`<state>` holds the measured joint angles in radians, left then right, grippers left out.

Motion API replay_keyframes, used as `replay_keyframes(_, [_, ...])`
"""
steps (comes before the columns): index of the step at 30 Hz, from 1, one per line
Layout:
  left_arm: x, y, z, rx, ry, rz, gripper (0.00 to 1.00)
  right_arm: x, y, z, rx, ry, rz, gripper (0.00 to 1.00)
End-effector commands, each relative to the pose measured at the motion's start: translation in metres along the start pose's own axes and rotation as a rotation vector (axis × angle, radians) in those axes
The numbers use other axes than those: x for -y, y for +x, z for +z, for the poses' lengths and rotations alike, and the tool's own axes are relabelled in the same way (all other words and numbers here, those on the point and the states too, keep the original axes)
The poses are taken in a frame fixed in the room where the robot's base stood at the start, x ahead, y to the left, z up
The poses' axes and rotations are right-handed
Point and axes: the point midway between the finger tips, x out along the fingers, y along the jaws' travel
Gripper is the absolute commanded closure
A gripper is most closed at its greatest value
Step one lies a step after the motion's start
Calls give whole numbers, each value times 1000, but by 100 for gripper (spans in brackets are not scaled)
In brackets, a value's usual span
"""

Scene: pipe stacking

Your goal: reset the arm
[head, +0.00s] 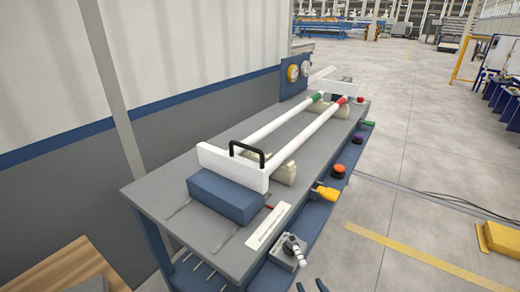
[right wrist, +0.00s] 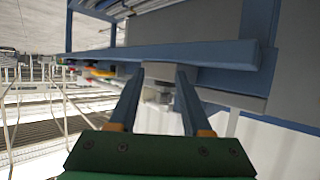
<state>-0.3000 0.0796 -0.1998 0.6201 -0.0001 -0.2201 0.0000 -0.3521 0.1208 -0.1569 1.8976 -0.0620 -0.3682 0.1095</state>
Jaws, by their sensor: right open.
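My right gripper (head: 311,286) shows only as two blue fingertips at the bottom edge of the head view, in front of the workbench's near side. In the right wrist view its two blue fingers (right wrist: 160,75) stand apart with nothing held between them. My left gripper is not in view. Two long white pipes lie side by side on the grey bench (head: 225,255), one with a green end (head: 318,97) and one with a red end (head: 342,101). Their near ends meet a white block (head: 222,165) with a black handle.
A blue block (head: 224,196) lies under the white block's near side. Along the bench's front edge are a grey joystick box (head: 288,253), a yellow part (head: 326,193) and an orange button (head: 338,169). A wall stands behind the bench.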

Motion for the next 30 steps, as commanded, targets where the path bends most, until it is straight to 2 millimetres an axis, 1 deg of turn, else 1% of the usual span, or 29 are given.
replay_keyframes(3, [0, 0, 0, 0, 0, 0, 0, -2, -24, 28, 217, -1, 17, 51])
replay_keyframes(6, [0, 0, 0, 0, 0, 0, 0, -3, -49, 49, 380, -5, 23, 51])
replay_keyframes(8, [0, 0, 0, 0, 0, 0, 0, -3, -64, 59, 466, -8, 23, 51])
replay_keyframes(12, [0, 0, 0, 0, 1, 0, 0, -1, -103, 78, 650, -13, 15, 51])
replay_keyframes(17, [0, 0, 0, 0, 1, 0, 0, 1, -152, 93, 847, -23, -1, 51])
replay_keyframes(23, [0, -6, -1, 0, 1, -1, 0, 3, -129, 137, 894, -25, -8, 51])
replay_keyframes(26, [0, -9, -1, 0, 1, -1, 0, 4, -119, 162, 913, -26, -12, 51])
replay_keyframes(29, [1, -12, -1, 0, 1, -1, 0, 6, -113, 190, 932, -28, -17, 51])
replay_keyframes(30, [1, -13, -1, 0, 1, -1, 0, 6, -112, 203, 940, -29, -18, 51])
